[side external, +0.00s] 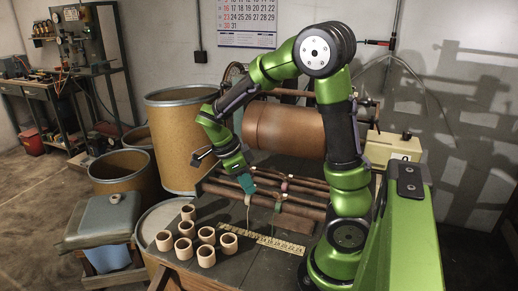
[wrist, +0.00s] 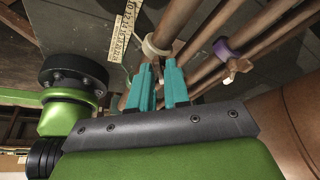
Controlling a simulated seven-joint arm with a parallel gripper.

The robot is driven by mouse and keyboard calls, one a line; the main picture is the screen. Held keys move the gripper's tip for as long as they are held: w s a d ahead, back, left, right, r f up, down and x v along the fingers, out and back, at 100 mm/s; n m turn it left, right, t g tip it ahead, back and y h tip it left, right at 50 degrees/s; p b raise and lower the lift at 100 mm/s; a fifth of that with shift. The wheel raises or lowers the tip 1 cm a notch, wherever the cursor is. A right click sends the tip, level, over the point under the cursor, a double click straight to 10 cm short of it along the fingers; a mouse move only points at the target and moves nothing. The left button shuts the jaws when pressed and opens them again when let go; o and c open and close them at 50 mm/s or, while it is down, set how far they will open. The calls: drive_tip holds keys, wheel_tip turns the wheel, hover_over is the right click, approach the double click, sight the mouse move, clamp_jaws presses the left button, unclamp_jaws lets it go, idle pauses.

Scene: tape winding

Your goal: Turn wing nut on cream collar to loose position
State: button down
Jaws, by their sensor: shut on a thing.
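The cream collar (wrist: 155,44) sits around a brown rod in the wrist view, just beyond my fingertips. My gripper (wrist: 160,66) has two teal fingers, one on either side of the spot just below the collar. It is shut on the collar's wing nut, which is mostly hidden between the fingertips, so its angle cannot be told. In the side view my gripper (side external: 246,185) points down at the rods on the bench, and the collar is too small to make out clearly there.
A purple collar (wrist: 226,50) with its own wing nut sits on a neighbouring rod to the right. A yellow ruler (side external: 262,238) and several small tan cups (side external: 207,256) lie on the bench. A large brown roll (side external: 295,128) stands behind the rods.

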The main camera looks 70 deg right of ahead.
drive_tip(key=n, duration=0.2)
drive_tip(key=n+t+h, duration=0.1)
drive_tip(key=n, duration=0.2)
drive_tip(key=shift+s+a+n+t+h, duration=0.1)
drive_tip(key=shift+s+n+t+h, duration=0.05)
drive_tip(key=shift+n+t+h, duration=0.15)
drive_tip(key=n+t, duration=0.1)
drive_tip(key=n, duration=0.3)
drive_tip(key=shift+s+n+t, duration=0.1)
drive_tip(key=shift+n+t, duration=0.3)
drive_tip(key=c, duration=1.2)
unclamp_jaws()
drive_tip(key=v, duration=1.7)
drive_tip(key=shift+s+a+f, duration=0.15)
drive_tip(key=shift+a, duration=0.05)
